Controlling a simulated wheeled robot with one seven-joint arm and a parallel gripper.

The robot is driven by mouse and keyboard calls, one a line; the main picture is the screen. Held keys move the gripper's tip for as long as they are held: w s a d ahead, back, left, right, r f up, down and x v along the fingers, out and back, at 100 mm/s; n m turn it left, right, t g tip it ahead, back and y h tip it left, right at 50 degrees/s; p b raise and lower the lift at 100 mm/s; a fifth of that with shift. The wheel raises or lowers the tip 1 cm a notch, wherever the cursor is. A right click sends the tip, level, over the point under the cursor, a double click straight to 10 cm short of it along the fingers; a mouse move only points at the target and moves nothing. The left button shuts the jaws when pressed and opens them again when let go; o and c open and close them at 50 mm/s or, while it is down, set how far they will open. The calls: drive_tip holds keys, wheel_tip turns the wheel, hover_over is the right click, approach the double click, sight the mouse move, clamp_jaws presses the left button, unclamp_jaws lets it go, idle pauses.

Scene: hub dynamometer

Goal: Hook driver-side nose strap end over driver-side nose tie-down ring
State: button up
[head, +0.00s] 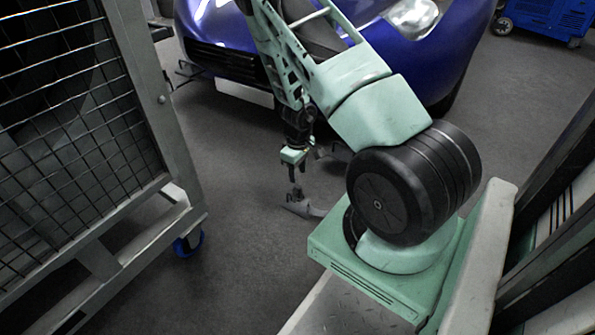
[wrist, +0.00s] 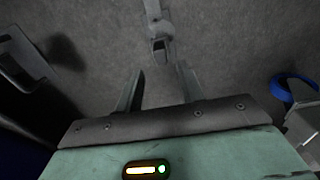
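My gripper (wrist: 159,70) points down in front of the car, close to the floor. In the wrist view its two dark fingers stand apart, with nothing visibly clamped between them. A grey fitting with a looped end (wrist: 158,42) lies just beyond the fingertips, roughly in line with the gap. I cannot tell whether it is the strap end or the tie-down ring, nor whether it touches the fingers. In the head view, my gripper (head: 296,180) hangs over a grey piece (head: 304,208) low at the floor. No strap is clearly seen running to the car.
The blue car's nose (head: 225,60) stands behind my arm. A mesh-sided metal frame (head: 75,130) on a blue caster (head: 188,241) fills the left. The caster also shows in the wrist view (wrist: 283,88). A blue cabinet (head: 545,18) stands far right. Open floor lies between frame and my base.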

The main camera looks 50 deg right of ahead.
sight(298, 186)
drive_tip(key=shift+f+b, duration=3.45)
drive_tip(key=shift+f, duration=0.5)
clamp_jaws()
drive_tip(key=shift+r+p, duration=0.45)
drive_tip(key=shift+r, duration=0.35)
drive_tip(key=shift+r+p, duration=1.35)
drive_tip(key=shift+r, duration=0.55)
